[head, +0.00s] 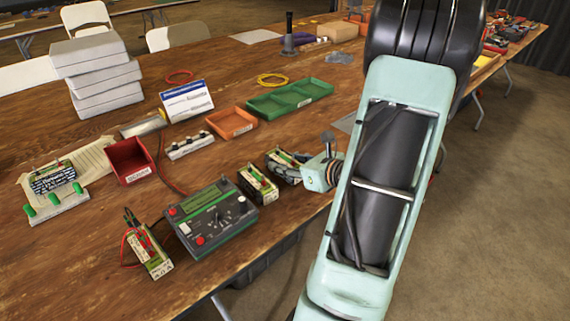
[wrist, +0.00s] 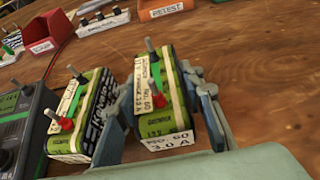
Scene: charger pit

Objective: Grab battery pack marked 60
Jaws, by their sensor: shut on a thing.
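The battery pack marked 60 (wrist: 160,98) is green and white with a red and a grey terminal on top. In the wrist view its front label reads "No. 60". My gripper (wrist: 172,115) is shut on it, with a finger at each side. In the head view the pack (head: 284,158) shows at the gripper's end, partly hidden by the fingers. My gripper (head: 287,170) reaches in from the right there. I cannot tell whether the pack touches the table.
A similar battery pack (head: 258,184) stands close on the left. A dark meter (head: 212,214) and another pack with wires (head: 149,250) are further left. A red bin (head: 130,160), an orange tray (head: 232,122) and green trays (head: 290,97) lie behind. Bare table (wrist: 260,75) lies right of the held pack.

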